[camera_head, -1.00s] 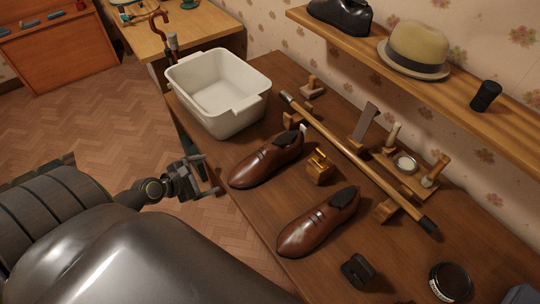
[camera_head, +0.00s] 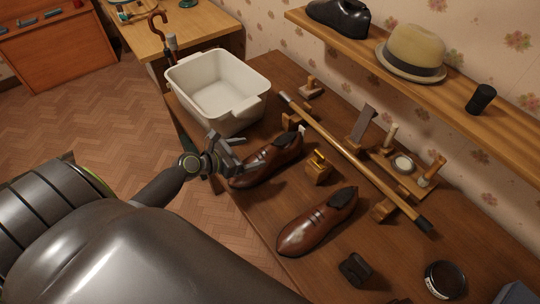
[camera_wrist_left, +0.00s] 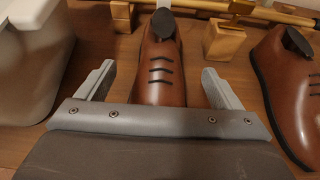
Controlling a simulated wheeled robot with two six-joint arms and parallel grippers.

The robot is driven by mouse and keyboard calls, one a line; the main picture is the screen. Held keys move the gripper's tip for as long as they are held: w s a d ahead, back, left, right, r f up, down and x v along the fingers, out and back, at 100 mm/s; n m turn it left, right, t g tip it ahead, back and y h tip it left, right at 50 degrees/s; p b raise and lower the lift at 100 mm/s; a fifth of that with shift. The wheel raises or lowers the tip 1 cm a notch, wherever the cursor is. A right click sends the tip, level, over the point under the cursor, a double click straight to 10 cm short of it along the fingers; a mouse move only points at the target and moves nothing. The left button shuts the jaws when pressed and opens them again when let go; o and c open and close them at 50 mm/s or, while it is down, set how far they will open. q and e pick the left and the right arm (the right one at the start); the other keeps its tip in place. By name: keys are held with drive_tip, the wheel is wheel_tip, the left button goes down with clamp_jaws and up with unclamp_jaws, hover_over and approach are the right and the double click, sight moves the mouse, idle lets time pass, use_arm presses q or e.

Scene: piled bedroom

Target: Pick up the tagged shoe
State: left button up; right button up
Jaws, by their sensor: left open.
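Two brown leather shoes lie on the dark wooden table. The far one (camera_head: 277,158) has a small white bit at its heel end, which looks like a tag. The near shoe (camera_head: 318,224) shows no tag. My left gripper (camera_head: 240,154) is open over the toe side of the far shoe. In the left wrist view, the fingers (camera_wrist_left: 158,70) stand apart on either side of this shoe (camera_wrist_left: 163,88), with its laces between them. I cannot tell how high they are above the table. The near shoe (camera_wrist_left: 292,85) is at the right there. My right gripper is out of view.
A white tub (camera_head: 250,112) stands close behind the gripper. A small wooden block with a gold top (camera_head: 317,168) sits between the shoes. A long cane (camera_head: 350,155) lies on wooden rests behind them. A black tin (camera_head: 446,280) is at the front right.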

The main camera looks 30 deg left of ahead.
sight(268, 148)
use_arm(q)
drive_tip(key=x, duration=0.7)
drive_tip(key=shift+d+p, duration=0.2)
drive_tip(key=shift+p, duration=0.15)
drive_tip(key=shift+a, duration=0.1)
drive_tip(key=shift+c, duration=0.9)
drive_tip(key=shift+r, duration=0.1)
drive_tip(key=c, duration=1.6)
